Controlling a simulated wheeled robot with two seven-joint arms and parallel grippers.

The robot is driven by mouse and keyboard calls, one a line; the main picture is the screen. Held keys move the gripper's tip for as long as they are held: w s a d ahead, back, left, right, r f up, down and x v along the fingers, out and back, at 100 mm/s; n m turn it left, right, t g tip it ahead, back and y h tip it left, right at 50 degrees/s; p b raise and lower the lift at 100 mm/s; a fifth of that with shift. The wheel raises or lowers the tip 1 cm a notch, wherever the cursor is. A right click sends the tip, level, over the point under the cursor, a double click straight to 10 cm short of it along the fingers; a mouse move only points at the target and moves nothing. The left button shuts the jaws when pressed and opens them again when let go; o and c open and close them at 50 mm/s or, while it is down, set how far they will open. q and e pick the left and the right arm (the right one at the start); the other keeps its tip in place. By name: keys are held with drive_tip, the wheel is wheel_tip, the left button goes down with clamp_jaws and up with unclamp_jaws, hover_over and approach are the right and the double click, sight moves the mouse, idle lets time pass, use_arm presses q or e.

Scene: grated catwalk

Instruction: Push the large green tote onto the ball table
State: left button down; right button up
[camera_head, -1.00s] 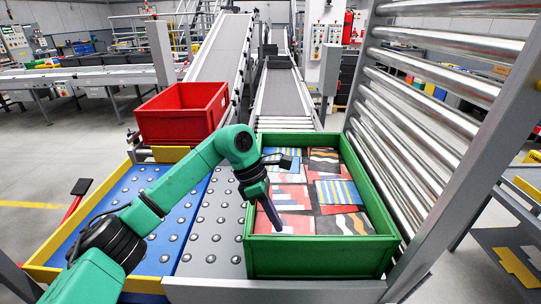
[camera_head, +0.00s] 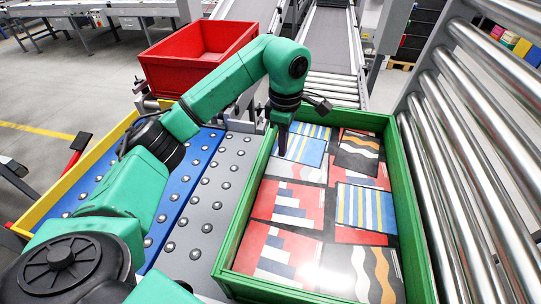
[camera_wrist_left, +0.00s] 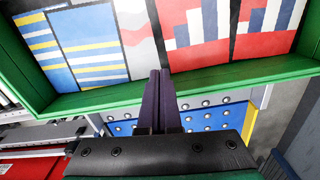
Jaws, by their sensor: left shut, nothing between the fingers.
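The large green tote (camera_head: 246,214) holds several flat packages with red, blue, striped and wavy patterns. It stands to the right of the ball table (camera_head: 192,205), whose blue and grey plates carry steel balls. My left gripper (camera_head: 282,152) is shut and empty, pointing down inside the tote near its far left part. In the left wrist view the dark fingers (camera_wrist_left: 158,78) cross the green wall, with the packages beyond and the ball table below. I cannot tell whether the fingers touch the wall. My right gripper is out of view.
A red tote (camera_head: 195,62) stands beyond the ball table. Steel rollers in a grey frame (camera_head: 455,150) rise along the tote's right side. A conveyor (camera_head: 335,50) leads away behind it. A yellow rim (camera_head: 75,180) edges the table's left side.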

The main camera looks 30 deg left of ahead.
sight(269, 173)
use_arm(q)
drive_tip(key=f, duration=0.2)
drive_tip(key=f+p, duration=0.1)
drive_tip(key=f, duration=0.3)
drive_tip(key=shift+w, duration=0.3)
drive_tip(key=a, duration=0.1)
drive_tip(key=a+p, duration=0.2)
drive_tip(key=shift+s+a+f, duration=0.25)
drive_tip(key=shift+s+f, duration=0.05)
drive_tip(key=shift+s+a, duration=0.1)
drive_tip(key=shift+a, duration=0.25)
drive_tip(key=shift+f, duration=0.1)
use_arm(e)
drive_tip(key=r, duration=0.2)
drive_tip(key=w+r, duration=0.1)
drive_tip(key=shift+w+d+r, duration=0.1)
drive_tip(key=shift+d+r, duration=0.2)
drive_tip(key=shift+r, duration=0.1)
use_arm(q)
drive_tip(key=a, duration=0.1)
drive_tip(key=a+b, duration=0.1)
drive_tip(key=a, duration=0.3)
drive_tip(key=shift+s+a, duration=0.1)
drive_tip(key=shift+s, duration=0.15)
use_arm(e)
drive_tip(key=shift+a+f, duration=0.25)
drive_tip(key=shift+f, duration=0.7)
